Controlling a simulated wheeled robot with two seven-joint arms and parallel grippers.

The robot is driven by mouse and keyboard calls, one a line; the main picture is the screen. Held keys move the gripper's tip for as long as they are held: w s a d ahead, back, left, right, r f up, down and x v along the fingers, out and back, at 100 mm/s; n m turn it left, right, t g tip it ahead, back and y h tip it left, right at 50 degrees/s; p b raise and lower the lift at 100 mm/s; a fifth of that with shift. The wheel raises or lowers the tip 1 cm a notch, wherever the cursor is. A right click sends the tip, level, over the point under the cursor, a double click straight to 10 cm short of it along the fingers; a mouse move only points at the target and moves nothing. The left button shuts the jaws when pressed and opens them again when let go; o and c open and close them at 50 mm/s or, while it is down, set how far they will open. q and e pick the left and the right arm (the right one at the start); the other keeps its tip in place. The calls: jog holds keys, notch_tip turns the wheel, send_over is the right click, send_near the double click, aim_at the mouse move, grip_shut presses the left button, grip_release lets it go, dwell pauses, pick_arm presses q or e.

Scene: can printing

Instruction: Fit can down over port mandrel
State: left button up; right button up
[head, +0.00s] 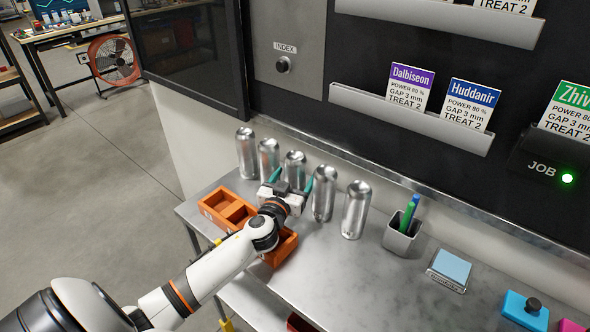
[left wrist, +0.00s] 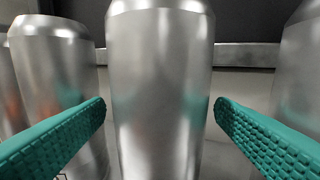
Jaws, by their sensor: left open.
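Several plain silver cans stand upright in a row along the back of the metal shelf. My left gripper (head: 292,177) is open, with its teal fingers on either side of the middle can (head: 294,162). In the left wrist view this can (left wrist: 160,90) stands upright between the fingertips (left wrist: 160,108), with a gap to each finger, so it is not gripped. A neighbouring can shows at the left (left wrist: 52,75) and another at the right (left wrist: 300,90) of the left wrist view. No mandrel can be made out in either view. My right gripper is not in view.
Orange bins (head: 230,206) sit at the shelf's left, partly behind my left arm. Right of the cans stand a pen cup (head: 400,240) and a blue-topped pad (head: 450,270). The INDEX button (head: 283,65) and card racks (head: 410,118) are on the wall behind.

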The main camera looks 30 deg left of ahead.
pick_arm(q)
jog(key=x, duration=0.3)
jog(key=shift+w, duration=0.15)
jog(key=shift+c, duration=0.6)
jog(key=c, duration=0.9)
jog(key=shift+r, duration=0.15)
